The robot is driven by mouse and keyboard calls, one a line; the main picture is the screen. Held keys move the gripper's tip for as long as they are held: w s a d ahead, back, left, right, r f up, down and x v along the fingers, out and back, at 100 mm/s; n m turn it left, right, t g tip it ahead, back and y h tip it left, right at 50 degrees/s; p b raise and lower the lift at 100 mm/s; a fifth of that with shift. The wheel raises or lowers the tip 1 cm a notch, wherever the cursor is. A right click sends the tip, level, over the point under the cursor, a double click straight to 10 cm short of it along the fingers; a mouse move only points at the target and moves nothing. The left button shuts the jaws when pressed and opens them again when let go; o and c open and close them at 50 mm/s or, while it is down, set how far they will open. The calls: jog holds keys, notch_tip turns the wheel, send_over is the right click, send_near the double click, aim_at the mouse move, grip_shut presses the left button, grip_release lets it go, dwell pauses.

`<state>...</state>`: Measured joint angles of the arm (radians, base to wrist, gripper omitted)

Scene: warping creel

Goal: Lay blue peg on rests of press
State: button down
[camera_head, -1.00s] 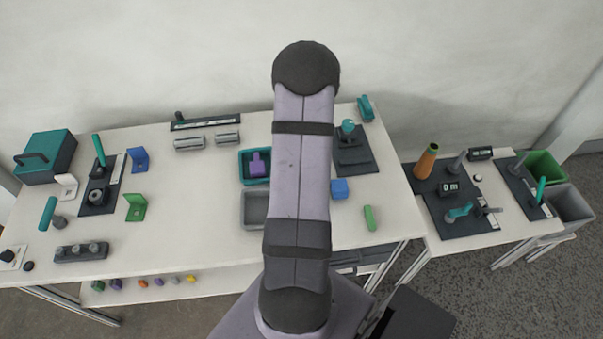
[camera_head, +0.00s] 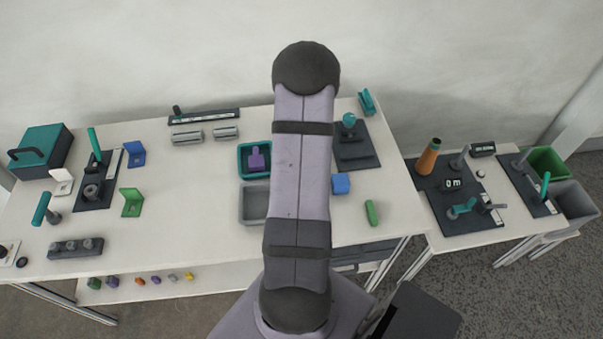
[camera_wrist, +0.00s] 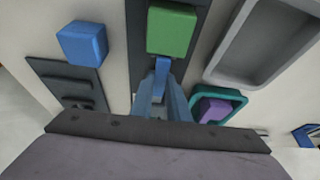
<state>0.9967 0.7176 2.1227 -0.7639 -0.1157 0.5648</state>
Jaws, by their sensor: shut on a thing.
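The blue peg (camera_wrist: 161,70) shows as a small blue piece between the fingertips of my gripper (camera_wrist: 161,88) in the wrist view. The gripper is shut on it, above a dark strip bearing a green block (camera_wrist: 172,29). The fingers hide the peg's lower part, and I cannot tell whether it touches anything. A dark stepped plate (camera_wrist: 72,84) lies left of the gripper. It also shows in the head view (camera_head: 357,161), with a teal knob behind; I cannot tell if this is the press. In the head view my arm hides the gripper and the peg.
A blue cube (camera_wrist: 82,42) stands beside the stepped plate. A grey tray (camera_head: 255,221) and a teal tray (camera_head: 241,161) with a purple piece lie left of my arm. A green bar (camera_head: 371,213) lies at the front right.

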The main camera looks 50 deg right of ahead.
jog(key=shift+f+b, duration=0.35)
jog(key=shift+f, duration=0.2)
dwell(1.1)
jog(key=c, duration=1.4)
grip_release()
jog(key=p+v, duration=0.3)
jog(key=v, duration=0.2)
jog(key=shift+r+p, duration=0.3)
jog(key=shift+p, duration=0.1)
jog(key=shift+p+v, duration=0.5)
jog(key=shift+v, duration=0.25)
